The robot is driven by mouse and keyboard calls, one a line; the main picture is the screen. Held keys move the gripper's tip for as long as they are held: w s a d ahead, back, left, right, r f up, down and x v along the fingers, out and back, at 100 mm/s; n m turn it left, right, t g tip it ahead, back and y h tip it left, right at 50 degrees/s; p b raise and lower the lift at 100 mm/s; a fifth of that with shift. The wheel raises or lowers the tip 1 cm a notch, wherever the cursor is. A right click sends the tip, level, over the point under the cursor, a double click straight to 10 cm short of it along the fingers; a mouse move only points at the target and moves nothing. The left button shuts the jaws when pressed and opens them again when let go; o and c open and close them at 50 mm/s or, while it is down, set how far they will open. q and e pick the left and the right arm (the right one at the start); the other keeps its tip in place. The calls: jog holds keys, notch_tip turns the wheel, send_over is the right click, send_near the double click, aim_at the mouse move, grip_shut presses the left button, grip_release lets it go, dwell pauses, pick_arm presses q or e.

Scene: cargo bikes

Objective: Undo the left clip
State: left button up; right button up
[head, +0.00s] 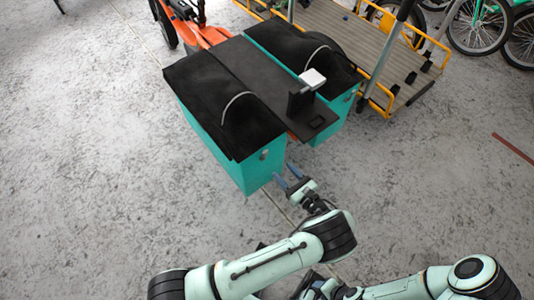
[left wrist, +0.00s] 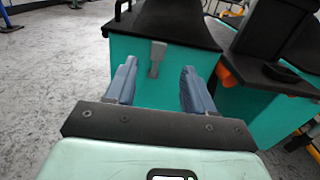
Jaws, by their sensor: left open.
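In the head view the clip (head: 264,155) shows small near the left box's front top corner. My left gripper (head: 284,178) is open and empty, close to that face and below the lid. In the left wrist view its blue-grey fingers (left wrist: 158,78) stand on both sides of the clip, which appears between and beyond them. Contact with the clip cannot be told. My right gripper is not visible.
A second teal box (head: 333,120) stands to the right, with a dark rack (head: 262,80) between. The orange bike frame (head: 205,35) is behind. A wooden cargo platform (head: 400,55) with yellow rails and parked bicycles (head: 480,25) are farther right. Grey floor (head: 90,190) at left is clear.

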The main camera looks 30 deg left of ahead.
aim_at(266, 153)
pick_arm(q)
jog(key=x, duration=0.9)
jog(key=shift+w+a, duration=0.1)
jog(key=shift+a, duration=0.25)
jog(key=shift+f, duration=0.1)
grip_shut()
